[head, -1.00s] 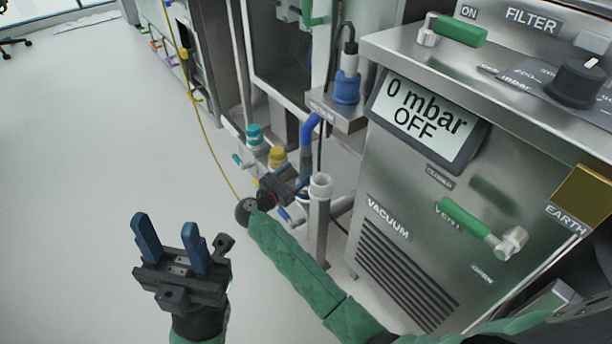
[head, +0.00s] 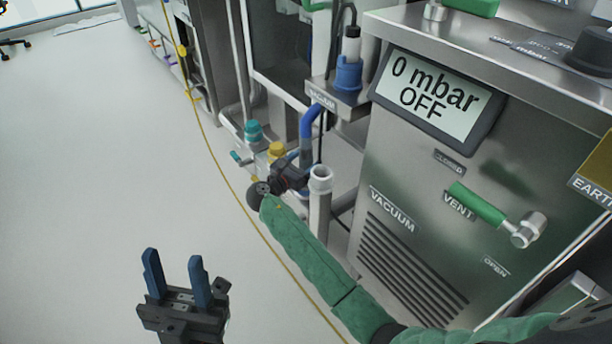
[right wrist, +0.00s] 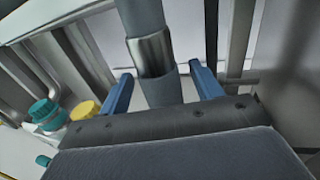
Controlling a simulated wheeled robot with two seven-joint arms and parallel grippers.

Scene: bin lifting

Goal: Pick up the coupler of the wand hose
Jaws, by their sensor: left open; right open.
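My right gripper (head: 290,176) is beside the blue hose (head: 307,128) below the vacuum shelf; its fingers are hard to make out in the head view. In the right wrist view, my right gripper (right wrist: 160,78) is open, with a blue finger on each side of a grey-blue tube. That tube has a metal band (right wrist: 151,54), which may be the coupler of the wand hose. The tube passes between or just beyond the fingers; contact cannot be told. My left gripper (head: 174,262) is open and empty above the floor.
A grey post with a pale ring top (head: 320,178) stands close right of my right gripper. The steel vacuum cabinet (head: 470,170) with vent handle (head: 476,203) fills the right. Teal (head: 253,131) and yellow (head: 276,150) caps are nearby. A yellow cord (head: 215,155) crosses the open floor.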

